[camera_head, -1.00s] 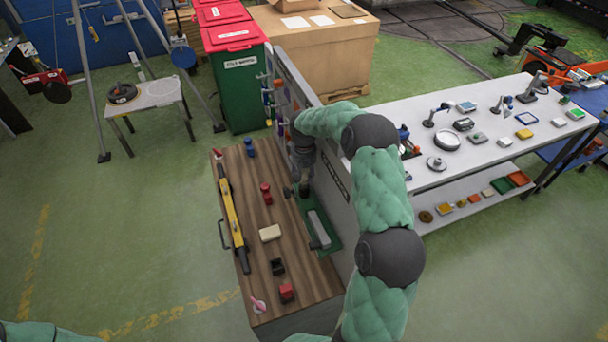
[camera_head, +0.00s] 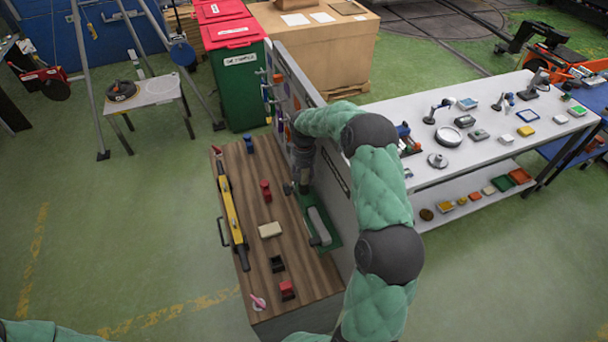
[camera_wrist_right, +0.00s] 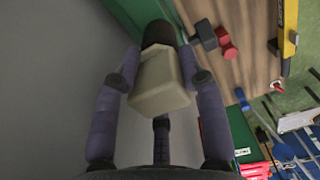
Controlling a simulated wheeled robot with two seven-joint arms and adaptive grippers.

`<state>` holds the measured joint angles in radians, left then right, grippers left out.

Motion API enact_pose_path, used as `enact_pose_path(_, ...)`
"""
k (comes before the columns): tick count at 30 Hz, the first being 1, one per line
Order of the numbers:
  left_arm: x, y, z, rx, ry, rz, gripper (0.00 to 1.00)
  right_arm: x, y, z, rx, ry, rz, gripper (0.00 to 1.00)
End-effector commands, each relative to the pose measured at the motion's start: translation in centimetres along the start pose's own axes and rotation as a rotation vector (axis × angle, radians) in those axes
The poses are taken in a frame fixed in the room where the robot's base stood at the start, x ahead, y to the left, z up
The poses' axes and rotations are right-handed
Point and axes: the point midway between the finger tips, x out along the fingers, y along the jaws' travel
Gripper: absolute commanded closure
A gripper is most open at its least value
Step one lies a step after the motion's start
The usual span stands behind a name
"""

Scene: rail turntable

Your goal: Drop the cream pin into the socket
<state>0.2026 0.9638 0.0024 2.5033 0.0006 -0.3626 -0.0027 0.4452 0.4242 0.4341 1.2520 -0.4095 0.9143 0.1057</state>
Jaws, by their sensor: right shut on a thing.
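In the head view my right gripper (camera_head: 303,187) is low over the far right part of the wooden bench, beside the upright panel, and hides the pin. A green plate (camera_head: 333,243) with a light grey bar lies just nearer. I cannot make out the socket. My left gripper is out of view.
On the wooden bench (camera_head: 240,165) stand a dark T-shaped piece (camera_wrist_right: 202,34), a red piece (camera_head: 266,190), a blue piece (camera_head: 249,145), a cream block (camera_head: 270,230) and a yellow level (camera_head: 232,215). The upright panel (camera_head: 335,185) borders the bench on the right.

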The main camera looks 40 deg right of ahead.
Motion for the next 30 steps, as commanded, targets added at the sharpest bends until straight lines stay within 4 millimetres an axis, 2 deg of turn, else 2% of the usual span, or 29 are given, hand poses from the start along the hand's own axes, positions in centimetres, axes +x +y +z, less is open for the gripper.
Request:
enact_pose_path(14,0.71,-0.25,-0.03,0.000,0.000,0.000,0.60,1.05,0.01,-0.03,0.000,0.001,0.000,1.00)
enact_pose_path(15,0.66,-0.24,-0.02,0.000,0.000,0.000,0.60,0.99,0.01,-0.04,0.000,0.001,0.000,0.51)
enact_pose_path(17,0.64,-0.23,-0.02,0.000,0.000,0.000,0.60,0.96,0.01,-0.03,0.000,0.001,0.000,0.34)
enact_pose_path(18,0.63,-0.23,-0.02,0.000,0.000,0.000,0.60,0.95,0.01,-0.03,0.000,0.001,0.000,0.31)
enact_pose_path(30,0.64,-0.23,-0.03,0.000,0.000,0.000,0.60,0.50,0.00,-0.02,0.000,0.001,0.000,0.31)
